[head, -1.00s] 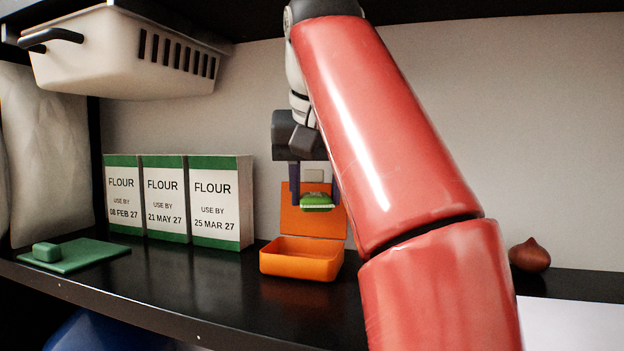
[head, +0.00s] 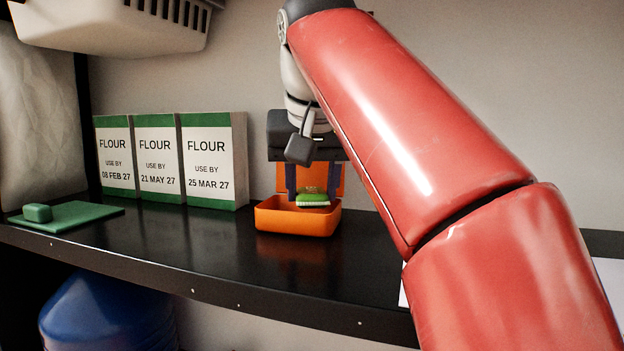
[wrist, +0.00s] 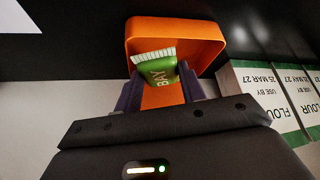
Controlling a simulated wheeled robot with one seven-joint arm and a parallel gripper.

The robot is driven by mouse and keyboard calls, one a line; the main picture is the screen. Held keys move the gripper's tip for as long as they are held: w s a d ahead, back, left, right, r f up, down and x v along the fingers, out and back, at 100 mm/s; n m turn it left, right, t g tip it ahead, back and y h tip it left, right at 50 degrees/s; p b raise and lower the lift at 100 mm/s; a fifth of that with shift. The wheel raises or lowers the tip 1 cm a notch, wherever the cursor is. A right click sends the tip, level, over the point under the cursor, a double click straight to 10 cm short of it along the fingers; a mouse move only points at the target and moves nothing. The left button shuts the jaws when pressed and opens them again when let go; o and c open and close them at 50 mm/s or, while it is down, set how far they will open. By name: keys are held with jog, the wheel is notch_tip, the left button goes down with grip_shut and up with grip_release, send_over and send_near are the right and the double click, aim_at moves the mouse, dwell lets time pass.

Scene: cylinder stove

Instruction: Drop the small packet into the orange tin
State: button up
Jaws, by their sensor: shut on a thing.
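The small packet (head: 313,199) is green with a pale crimped edge. My gripper (head: 311,197) is shut on it, with a dark finger on each side. In the head view the packet hangs just above the opening of the orange tin (head: 296,222), towards its right side. The tin stands on the black shelf with its lid (head: 282,178) raised at the back. In the wrist view the packet (wrist: 157,66) shows between the fingers in front of the tin (wrist: 205,32). Whether its lower edge is below the tin's rim is hard to tell.
Three flour boxes (head: 209,162) stand left of the tin. A green board with a handle (head: 68,216) lies at the far left. A white basket (head: 115,27) hangs above. The shelf's front edge (head: 190,290) is near, and bare shelf lies in front of the tin.

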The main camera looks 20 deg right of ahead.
jog(key=o, duration=1)
jog(key=shift+r, duration=0.1)
jog(key=shift+p+v, duration=0.95)
jog(key=shift+v, duration=2.9)
jog(key=shift+s, duration=0.1)
